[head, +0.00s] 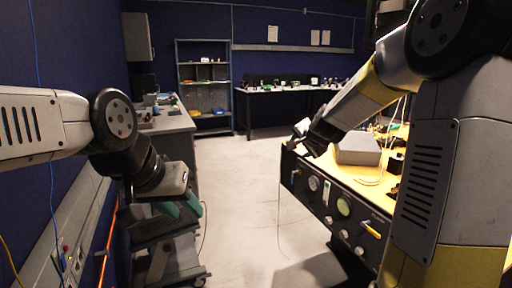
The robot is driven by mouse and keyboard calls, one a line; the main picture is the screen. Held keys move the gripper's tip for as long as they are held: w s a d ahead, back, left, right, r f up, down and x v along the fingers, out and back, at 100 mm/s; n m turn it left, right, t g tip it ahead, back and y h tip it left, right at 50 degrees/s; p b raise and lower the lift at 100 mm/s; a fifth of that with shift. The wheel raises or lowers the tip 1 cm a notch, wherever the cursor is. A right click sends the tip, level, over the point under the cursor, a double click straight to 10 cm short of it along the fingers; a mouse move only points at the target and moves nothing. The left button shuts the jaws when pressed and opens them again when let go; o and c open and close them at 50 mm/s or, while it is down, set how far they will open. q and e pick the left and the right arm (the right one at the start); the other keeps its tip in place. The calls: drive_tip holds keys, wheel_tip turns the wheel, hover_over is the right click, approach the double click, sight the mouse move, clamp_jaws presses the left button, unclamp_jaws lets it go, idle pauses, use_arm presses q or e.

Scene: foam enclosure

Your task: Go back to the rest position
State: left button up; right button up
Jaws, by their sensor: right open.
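My left arm comes in from the left, bends down at a dark joint and ends at the left gripper (181,190), beside the grey workbench. Its fingers cannot be made out against the dark and green shapes below, so its opening is unclear. My right arm, grey and yellow, reaches from the upper right toward the middle.
A dark panel (335,205) with gauges and knobs fronts the right bench, which carries a grey box (358,149) and cables. A wheeled cart (166,258) stands lower left by a grey workbench (172,122). Shelves (203,85) stand at the back. The middle floor is clear.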

drive_tip(key=s+a+r+n+g+y, duration=0.1)
drive_tip(key=s+r+n, duration=0.15)
drive_tip(key=s, duration=0.65)
drive_tip(key=s+a+r+n+g+y, duration=0.1)
drive_tip(key=s+n, duration=0.2)
drive_tip(key=s, duration=0.6)
drive_tip(key=s+f+n+g, duration=0.1)
drive_tip(key=s+n, duration=0.1)
drive_tip(key=s, duration=0.6)
drive_tip(key=s+d+f+n+g+h, duration=0.1)
drive_tip(key=s+f+n+g, duration=0.1)
drive_tip(key=s, duration=0.7)
drive_tip(key=shift+s+f+n, duration=0.15)
drive_tip(key=shift+s+n, duration=0.05)
drive_tip(key=shift+n, duration=0.35)
drive_tip(key=shift+d, duration=0.1)
drive_tip(key=shift+c, duration=0.4)
